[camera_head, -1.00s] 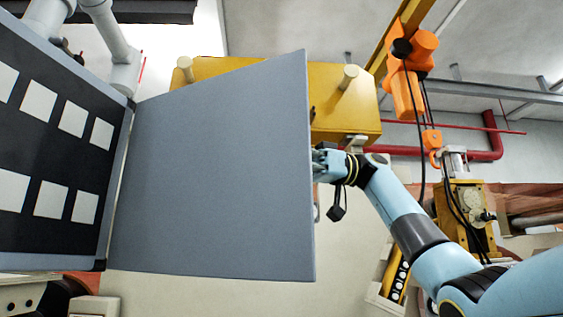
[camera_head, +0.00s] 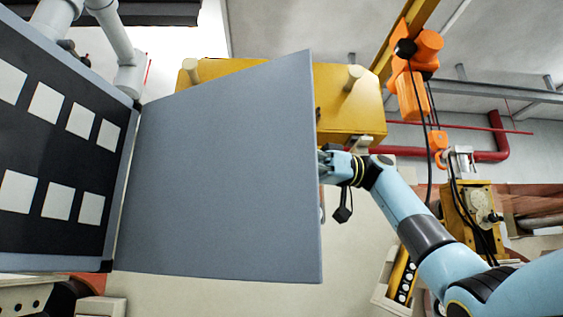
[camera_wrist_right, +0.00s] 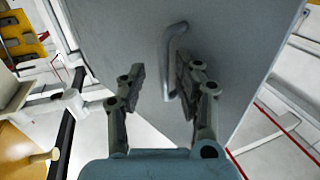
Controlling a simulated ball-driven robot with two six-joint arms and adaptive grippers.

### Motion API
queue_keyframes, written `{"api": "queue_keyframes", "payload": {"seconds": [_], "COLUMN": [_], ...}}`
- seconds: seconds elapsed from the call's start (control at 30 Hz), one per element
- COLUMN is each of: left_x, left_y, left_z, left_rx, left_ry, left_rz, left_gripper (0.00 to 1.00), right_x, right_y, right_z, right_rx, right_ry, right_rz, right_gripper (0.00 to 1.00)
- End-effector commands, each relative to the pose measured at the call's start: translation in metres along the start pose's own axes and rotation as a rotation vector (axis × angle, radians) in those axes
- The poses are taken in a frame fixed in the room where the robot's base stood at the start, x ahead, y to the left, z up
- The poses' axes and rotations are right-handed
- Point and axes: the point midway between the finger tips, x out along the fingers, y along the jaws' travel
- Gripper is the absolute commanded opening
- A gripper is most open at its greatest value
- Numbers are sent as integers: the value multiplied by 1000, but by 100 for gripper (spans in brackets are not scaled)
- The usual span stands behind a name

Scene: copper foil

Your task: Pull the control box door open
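The control box (camera_head: 122,190) stands at the left of the head view, with white squares on its dark inside. Its grey door (camera_head: 225,180) stands wide open, hinged at the box's right edge. My right gripper (camera_head: 330,165) is at the door's free edge, its fingers partly hidden behind the door. In the right wrist view, the door (camera_wrist_right: 225,45) fills the middle and carries a metal handle (camera_wrist_right: 170,62). My right gripper (camera_wrist_right: 160,82) is open, one finger on each side of the handle, with a visible gap on the left. My left gripper is not in view.
A yellow box (camera_head: 350,110) with round posts is behind the door. An orange hoist (camera_head: 415,75) with hanging cables is at the upper right, above a yellow machine (camera_head: 470,215). A red pipe (camera_head: 495,135) runs along the wall. Pale floor (camera_head: 350,255) shows right of the door.

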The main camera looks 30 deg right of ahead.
Motion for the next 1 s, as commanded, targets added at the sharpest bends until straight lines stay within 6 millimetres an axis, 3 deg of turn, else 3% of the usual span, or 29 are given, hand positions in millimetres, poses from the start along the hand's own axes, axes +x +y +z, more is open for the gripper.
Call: {"api": "queue_keyframes", "payload": {"seconds": [0.53,0.7,1.0], "left_x": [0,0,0], "left_y": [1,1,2], "left_z": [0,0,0], "left_rx": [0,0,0], "left_ry": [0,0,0], "left_rz": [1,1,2], "left_gripper": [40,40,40], "right_x": [-104,-115,-116], "right_y": [1,0,0], "right_z": [0,0,0], "right_rx": [2,0,0], "right_ry": [1,1,0], "right_rz": [3,0,0], "right_gripper": [32,32,32]}}
